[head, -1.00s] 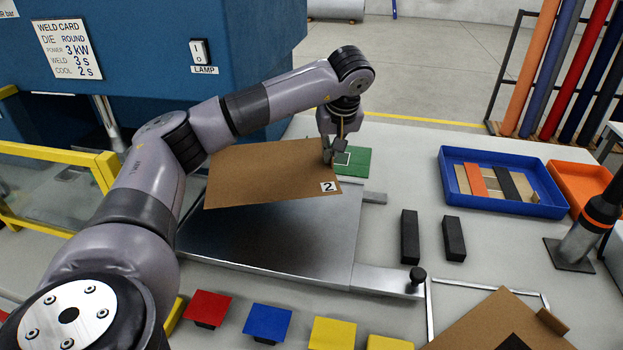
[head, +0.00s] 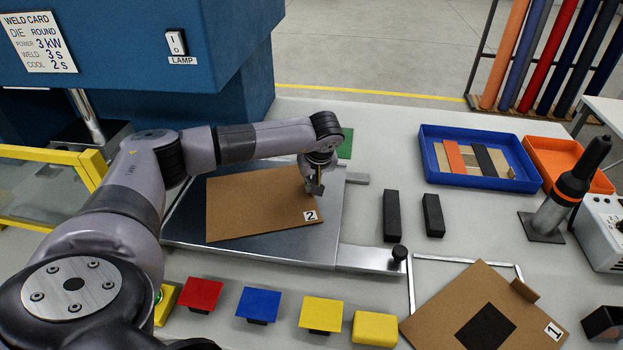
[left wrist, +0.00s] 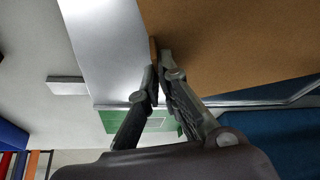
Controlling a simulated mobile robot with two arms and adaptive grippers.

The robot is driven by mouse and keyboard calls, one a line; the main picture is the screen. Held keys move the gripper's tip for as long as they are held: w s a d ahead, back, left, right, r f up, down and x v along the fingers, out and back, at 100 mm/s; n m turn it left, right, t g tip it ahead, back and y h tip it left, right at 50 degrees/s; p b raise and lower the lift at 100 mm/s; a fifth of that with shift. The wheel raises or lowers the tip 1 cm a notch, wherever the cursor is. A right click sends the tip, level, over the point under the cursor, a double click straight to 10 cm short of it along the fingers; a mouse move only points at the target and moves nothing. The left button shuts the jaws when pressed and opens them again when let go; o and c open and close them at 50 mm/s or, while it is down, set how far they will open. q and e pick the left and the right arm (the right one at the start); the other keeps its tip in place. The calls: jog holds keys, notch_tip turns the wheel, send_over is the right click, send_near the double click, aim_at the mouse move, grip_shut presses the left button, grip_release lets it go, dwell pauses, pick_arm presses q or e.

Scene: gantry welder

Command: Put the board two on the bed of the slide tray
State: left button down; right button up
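Board two (head: 255,205) is a brown sheet with a white "2" label at its right corner. It lies over the metal bed of the slide tray (head: 285,250), level or nearly so; I cannot tell whether it fully touches the bed. My left gripper (head: 315,188) is at the board's right edge. In the left wrist view its fingers (left wrist: 159,72) are closed on a small brown tab at the edge of board two (left wrist: 230,45). The tray's bare metal (left wrist: 108,45) shows beside it. My right gripper is not in view.
Board one (head: 440,315) lies at the front right by a metal corner frame. Two black bars (head: 390,215) stand right of the tray. A blue bin (head: 430,165) is behind them. Red, blue and yellow pads (head: 258,304) line the front. The blue machine (head: 150,90) stands behind left.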

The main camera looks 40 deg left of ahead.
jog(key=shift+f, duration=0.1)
pick_arm(q)
jog(key=c, duration=2.3)
grip_release()
jog(key=shift+f, duration=0.1)
jog(key=o, duration=0.5)
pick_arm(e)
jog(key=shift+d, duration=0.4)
